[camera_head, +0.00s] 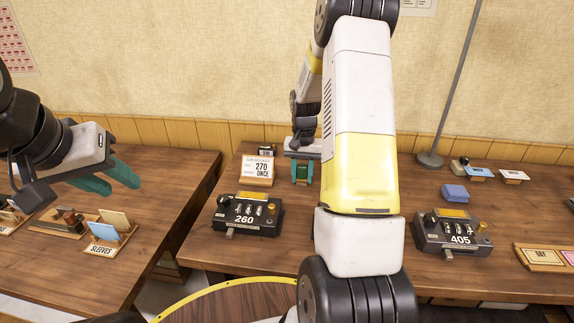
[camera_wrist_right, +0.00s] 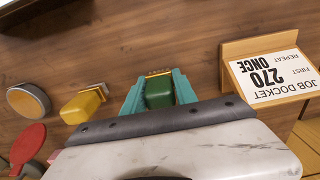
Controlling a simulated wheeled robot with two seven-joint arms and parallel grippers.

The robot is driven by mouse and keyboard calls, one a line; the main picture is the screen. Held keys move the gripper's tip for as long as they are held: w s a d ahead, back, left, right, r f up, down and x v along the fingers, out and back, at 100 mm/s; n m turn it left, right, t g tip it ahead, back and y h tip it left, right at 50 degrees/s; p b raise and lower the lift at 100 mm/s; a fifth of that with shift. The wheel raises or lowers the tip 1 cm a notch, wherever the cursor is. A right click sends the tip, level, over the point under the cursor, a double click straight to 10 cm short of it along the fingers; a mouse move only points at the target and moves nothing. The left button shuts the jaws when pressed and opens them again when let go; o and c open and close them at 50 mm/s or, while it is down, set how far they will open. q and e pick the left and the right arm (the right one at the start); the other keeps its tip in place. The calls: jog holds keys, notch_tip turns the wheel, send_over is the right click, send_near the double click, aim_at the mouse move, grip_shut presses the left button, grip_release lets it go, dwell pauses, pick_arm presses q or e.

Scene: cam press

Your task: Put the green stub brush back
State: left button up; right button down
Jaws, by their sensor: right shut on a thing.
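The green stub brush (camera_wrist_right: 159,93) is a small dark green block with a thin yellowish edge at its far end. It sits between the teal fingers of my right gripper (camera_wrist_right: 160,98), which is shut on it. In the head view my right gripper (camera_head: 302,171) is over the far part of the middle table, just right of the job docket stand. I cannot tell whether the brush touches the table. My left gripper (camera_head: 108,180) hangs over the left table with its teal fingers apart and nothing between them.
The job docket (camera_head: 258,170) reads 270 ONCE. A dark device reading 260 (camera_head: 246,214) stands in front, another reading 405 (camera_head: 452,231) to the right.

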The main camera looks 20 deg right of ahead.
aim_at(303, 165)
jog(key=c, duration=1)
grip_release()
jog(key=shift+o, duration=0.2)
notch_tip(303, 165, up, 12)
jog(key=s+a+r+n+t+y, duration=0.1)
jog(key=s+a+r+n+t, duration=0.1)
jog(key=s+a+r, duration=0.45)
jog(key=s+a+r+n+t, duration=0.2)
jog(key=s+a+r, duration=0.2)
jog(key=s+r, duration=0.4)
jog(key=s+a+f+n+t+y, duration=0.1)
jog(key=s+a+t, duration=0.1)
jog(key=s, duration=0.8)
jog(key=shift+s+a+n, duration=0.2)
jog(key=shift+a+n, duration=0.2)
jog(key=shift+a, duration=0.15)
